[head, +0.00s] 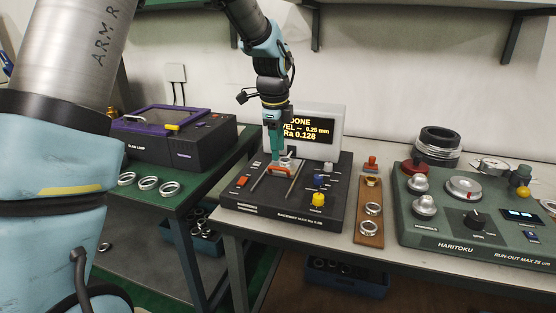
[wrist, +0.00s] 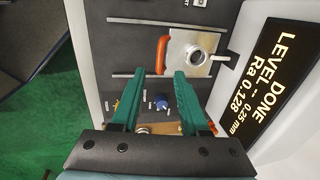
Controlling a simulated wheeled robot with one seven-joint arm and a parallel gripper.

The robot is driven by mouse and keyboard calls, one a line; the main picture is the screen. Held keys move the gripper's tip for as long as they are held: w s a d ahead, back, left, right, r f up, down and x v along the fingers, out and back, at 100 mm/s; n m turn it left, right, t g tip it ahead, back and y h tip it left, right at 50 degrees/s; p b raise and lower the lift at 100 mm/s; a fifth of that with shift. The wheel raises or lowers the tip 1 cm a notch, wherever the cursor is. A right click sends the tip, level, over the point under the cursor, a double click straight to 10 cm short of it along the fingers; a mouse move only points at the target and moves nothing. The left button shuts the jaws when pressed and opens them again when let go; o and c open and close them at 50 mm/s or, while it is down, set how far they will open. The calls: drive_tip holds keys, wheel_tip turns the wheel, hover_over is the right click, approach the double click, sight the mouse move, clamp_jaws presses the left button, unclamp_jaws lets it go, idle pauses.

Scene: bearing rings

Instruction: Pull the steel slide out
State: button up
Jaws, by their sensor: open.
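The steel slide (wrist: 181,43) is a flat plate with an orange handle (wrist: 162,52) on its front edge. It sits between two rails at the display end of the black roughness tester (head: 240,204). A steel ring (wrist: 196,56) rests on the slide. In the head view the orange handle (head: 279,171) shows just under my gripper (head: 275,160). In the wrist view my gripper (wrist: 160,73) is open and empty, its teal fingertips close to one end of the handle. I cannot tell whether they touch it.
The display (head: 299,128) behind reads DONE, Ra 0.128. Blue and yellow knobs (head: 318,200) stand right of the rails. A wooden strip with rings (head: 369,224) and a green run-out tester (head: 450,236) lie further right. A purple-lidded box (head: 170,120) stands left.

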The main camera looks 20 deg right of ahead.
sight(279, 168)
drive_tip(key=shift+w+d+f+p, duration=0.15)
drive_tip(key=shift+w+f+p, duration=0.05)
drive_tip(key=shift+f, duration=1.1)
drive_tip(key=shift+w+d+f+p, duration=0.15)
drive_tip(key=shift+f, duration=1.1)
clamp_jaws()
